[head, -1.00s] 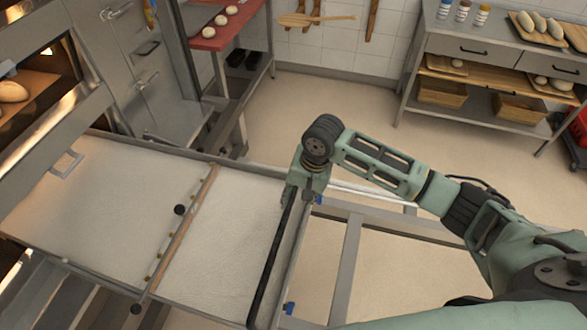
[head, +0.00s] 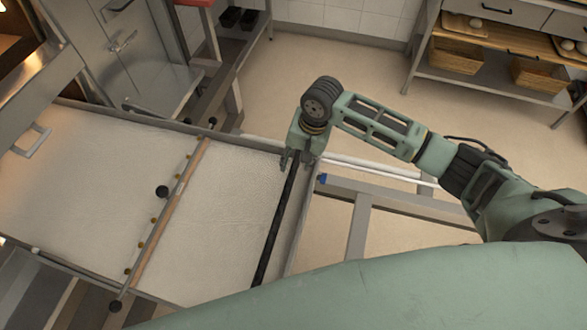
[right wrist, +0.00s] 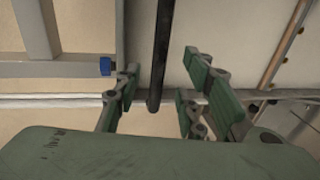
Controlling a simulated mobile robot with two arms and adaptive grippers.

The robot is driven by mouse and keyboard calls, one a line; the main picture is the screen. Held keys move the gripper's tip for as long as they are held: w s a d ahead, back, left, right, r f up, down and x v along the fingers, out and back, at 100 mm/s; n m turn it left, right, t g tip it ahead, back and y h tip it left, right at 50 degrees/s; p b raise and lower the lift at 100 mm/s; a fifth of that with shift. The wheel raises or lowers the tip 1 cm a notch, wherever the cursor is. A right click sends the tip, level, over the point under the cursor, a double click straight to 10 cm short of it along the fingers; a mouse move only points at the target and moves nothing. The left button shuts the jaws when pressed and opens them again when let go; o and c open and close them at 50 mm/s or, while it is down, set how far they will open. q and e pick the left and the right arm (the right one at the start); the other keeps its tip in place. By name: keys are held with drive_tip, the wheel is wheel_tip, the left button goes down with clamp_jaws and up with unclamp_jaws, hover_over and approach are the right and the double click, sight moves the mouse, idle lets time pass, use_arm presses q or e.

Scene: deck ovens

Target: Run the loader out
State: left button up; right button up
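The loader (head: 232,185) is a flat, pale cloth-covered bed in a metal frame. A wooden crossbar (head: 172,215) with small brass knobs lies across it. The black handle bar (head: 275,225) runs along its right end. My right gripper (head: 297,160) is at the far end of this bar. In the right wrist view, the bar (right wrist: 160,50) passes between the two green fingers of the gripper (right wrist: 158,80), which are apart with gaps on both sides. My left gripper is not in view.
The oven front (head: 35,85) stands at the left, with a loop handle (head: 33,140) near the loader's left part. A metal support frame (head: 355,230) lies right of the loader. A shelf unit with baskets (head: 455,55) stands at the back right; open floor lies before it.

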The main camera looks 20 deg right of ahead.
sight(293, 173)
drive_tip(key=f, duration=0.2)
drive_tip(key=a+f, duration=0.1)
drive_tip(key=f, duration=0.2)
drive_tip(key=shift+w+a+f, duration=0.1)
drive_tip(key=shift+w+f, duration=0.1)
drive_tip(key=shift+f, duration=0.45)
clamp_jaws()
